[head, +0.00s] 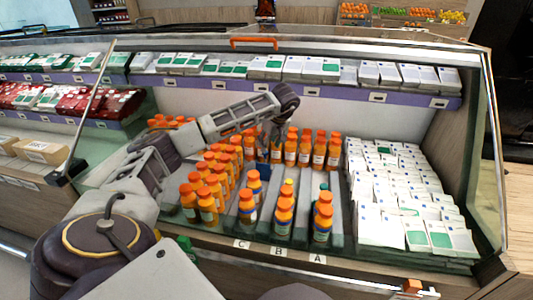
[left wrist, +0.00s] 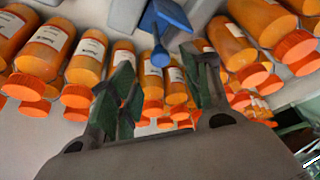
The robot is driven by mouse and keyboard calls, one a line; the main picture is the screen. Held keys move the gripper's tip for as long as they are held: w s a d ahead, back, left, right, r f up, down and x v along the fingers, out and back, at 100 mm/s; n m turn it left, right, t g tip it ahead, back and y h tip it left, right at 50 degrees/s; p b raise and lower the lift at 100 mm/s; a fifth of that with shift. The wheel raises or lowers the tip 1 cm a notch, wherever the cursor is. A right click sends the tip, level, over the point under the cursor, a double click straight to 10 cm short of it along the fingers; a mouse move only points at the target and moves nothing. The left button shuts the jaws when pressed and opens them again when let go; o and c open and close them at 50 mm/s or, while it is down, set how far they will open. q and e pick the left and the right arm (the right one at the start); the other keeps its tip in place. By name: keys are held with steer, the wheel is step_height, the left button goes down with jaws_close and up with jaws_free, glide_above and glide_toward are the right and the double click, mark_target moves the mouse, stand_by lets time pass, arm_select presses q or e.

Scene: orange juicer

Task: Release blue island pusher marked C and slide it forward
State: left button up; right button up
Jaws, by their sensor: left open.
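A blue pusher part (left wrist: 160,35) with a rounded knob end shows in the left wrist view, ahead of my fingertips and roughly between them. Its letter is not readable there. My left gripper (left wrist: 165,85) has its two green-padded fingers spread, with no pusher between the pads. In the head view my left gripper (head: 273,130) hangs at the back of the bottle lanes, partly hidden by its own links. The C label (head: 240,244) is on the front edge, left of B (head: 277,251) and A (head: 318,260). My right gripper is not in view.
Orange juice bottles (head: 207,205) with orange caps stand close around the lanes, several near my left fingers. White packs (head: 400,195) fill the right side. A shelf (head: 310,90) runs above the bottles, and glass side frames bound the case.

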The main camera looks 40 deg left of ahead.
mark_target(266, 153)
arm_select(q)
steer(key=shift+b+x, duration=0.7)
steer(key=shift+x, duration=2)
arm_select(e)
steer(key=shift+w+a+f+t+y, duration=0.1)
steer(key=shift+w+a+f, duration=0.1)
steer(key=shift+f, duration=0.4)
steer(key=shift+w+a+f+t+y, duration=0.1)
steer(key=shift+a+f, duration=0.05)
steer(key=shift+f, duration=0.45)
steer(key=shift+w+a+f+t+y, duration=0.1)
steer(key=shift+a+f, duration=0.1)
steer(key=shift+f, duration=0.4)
arm_select(q)
jaws_close()
